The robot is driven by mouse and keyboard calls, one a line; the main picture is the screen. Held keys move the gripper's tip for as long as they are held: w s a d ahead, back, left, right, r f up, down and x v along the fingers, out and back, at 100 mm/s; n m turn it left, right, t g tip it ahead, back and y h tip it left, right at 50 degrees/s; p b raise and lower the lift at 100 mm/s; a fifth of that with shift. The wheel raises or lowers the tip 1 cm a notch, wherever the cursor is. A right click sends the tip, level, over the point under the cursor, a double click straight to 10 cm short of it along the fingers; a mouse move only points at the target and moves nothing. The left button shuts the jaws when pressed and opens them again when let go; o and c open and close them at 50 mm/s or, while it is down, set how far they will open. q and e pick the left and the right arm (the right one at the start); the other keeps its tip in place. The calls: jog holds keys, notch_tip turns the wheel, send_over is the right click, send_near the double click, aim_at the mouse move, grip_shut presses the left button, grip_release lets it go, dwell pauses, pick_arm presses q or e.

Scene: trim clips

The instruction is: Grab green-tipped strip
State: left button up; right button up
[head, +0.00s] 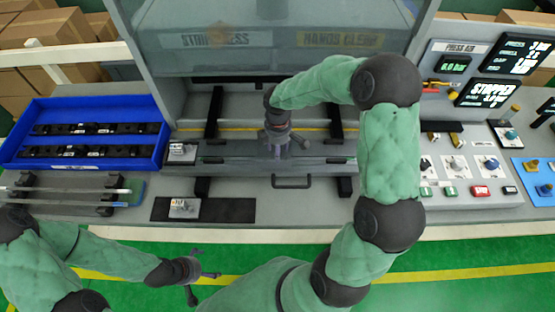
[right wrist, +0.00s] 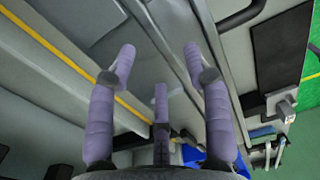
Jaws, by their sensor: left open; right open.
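Thin pale strips (head: 65,190) lie lengthwise across a dark rack (head: 88,208) at the left of the bench. A greenish patch shows near the rack's right end, but it is too small to tell whether it is a strip's tip. My left gripper (head: 205,276) is open and empty over the green floor in front of the bench, apart from the rack. My right gripper (head: 280,148) is open over the press station in the middle. In the right wrist view its purple fingers (right wrist: 155,70) are spread with nothing between them.
A blue tray (head: 12,150) with black trim parts (head: 95,129) stands behind the rack. The raised press guard (head: 270,40) is at the back. Buttons and displays (head: 488,93) fill the right side.

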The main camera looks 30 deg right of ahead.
notch_tip(320, 180, down, 4)
jog(key=shift+r, duration=0.25)
grip_shut()
jog(key=shift+r, duration=0.1)
